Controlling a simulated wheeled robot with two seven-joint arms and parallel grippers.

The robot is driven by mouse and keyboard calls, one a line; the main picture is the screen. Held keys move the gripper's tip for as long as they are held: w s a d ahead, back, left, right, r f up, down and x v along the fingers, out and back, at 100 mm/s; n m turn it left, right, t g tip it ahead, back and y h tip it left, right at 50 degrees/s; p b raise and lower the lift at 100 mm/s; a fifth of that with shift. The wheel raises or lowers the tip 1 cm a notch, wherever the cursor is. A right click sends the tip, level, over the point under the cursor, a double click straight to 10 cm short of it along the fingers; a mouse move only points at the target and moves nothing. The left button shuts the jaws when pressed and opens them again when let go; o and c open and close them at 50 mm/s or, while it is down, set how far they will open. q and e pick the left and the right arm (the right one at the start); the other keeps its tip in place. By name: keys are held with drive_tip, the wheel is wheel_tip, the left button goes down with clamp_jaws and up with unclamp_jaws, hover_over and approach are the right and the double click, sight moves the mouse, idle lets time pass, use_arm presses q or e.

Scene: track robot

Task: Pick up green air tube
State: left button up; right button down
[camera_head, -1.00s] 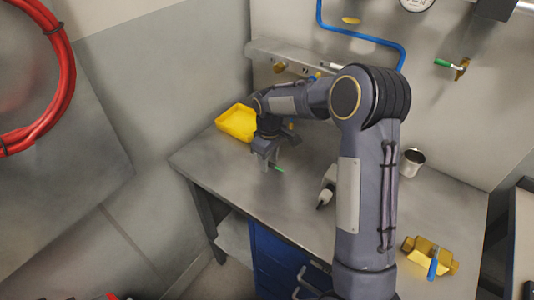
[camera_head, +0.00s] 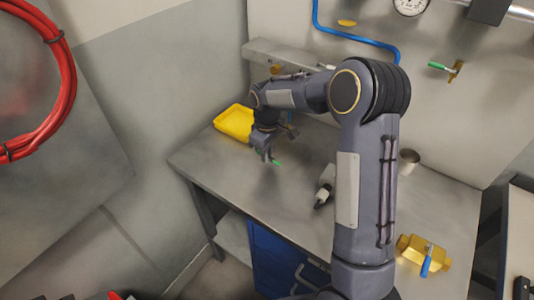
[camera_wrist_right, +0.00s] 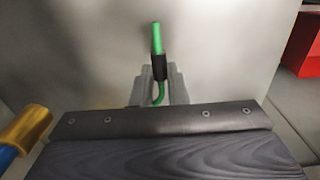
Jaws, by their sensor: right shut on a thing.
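The green air tube (camera_wrist_right: 157,40) stands out between the fingers of my right gripper (camera_wrist_right: 160,88) in the right wrist view. A black sleeve is around its middle, and its lower end curves. The gripper is shut on it. In the head view my right gripper (camera_head: 267,153) is over the left part of the grey table, in front of the yellow tray, and the tube's green end (camera_head: 276,163) shows just beside its fingertips. Whether the tube touches the table cannot be told. My left gripper is not in view.
A yellow tray (camera_head: 235,124) stands at the table's back left. A white-and-black tool (camera_head: 325,186), a metal cup (camera_head: 409,161) and a brass-coloured holder (camera_head: 410,247) with a blue-handled item are to the right. A green-handled valve (camera_head: 448,69) is on the wall. The front left table (camera_head: 230,170) is clear.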

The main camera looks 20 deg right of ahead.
drive_tip(key=s+a+r+p, duration=0.3)
drive_tip(key=s+a+r, duration=0.3)
drive_tip(key=s+r, duration=0.5)
drive_tip(key=d+r+n, duration=0.4)
drive_tip(key=d+n, duration=0.5)
drive_tip(key=w+d+r+n, duration=0.1)
drive_tip(key=d+r+n, duration=0.3)
drive_tip(key=d+n, duration=0.4)
drive_tip(key=shift+d+r+n, duration=0.2)
drive_tip(key=shift+d+n, duration=0.2)
drive_tip(key=shift+n, duration=0.2)
drive_tip(key=w+d+p, duration=0.2)
drive_tip(key=d, duration=0.1)
drive_tip(key=w+d+p, duration=0.1)
drive_tip(key=d, duration=0.1)
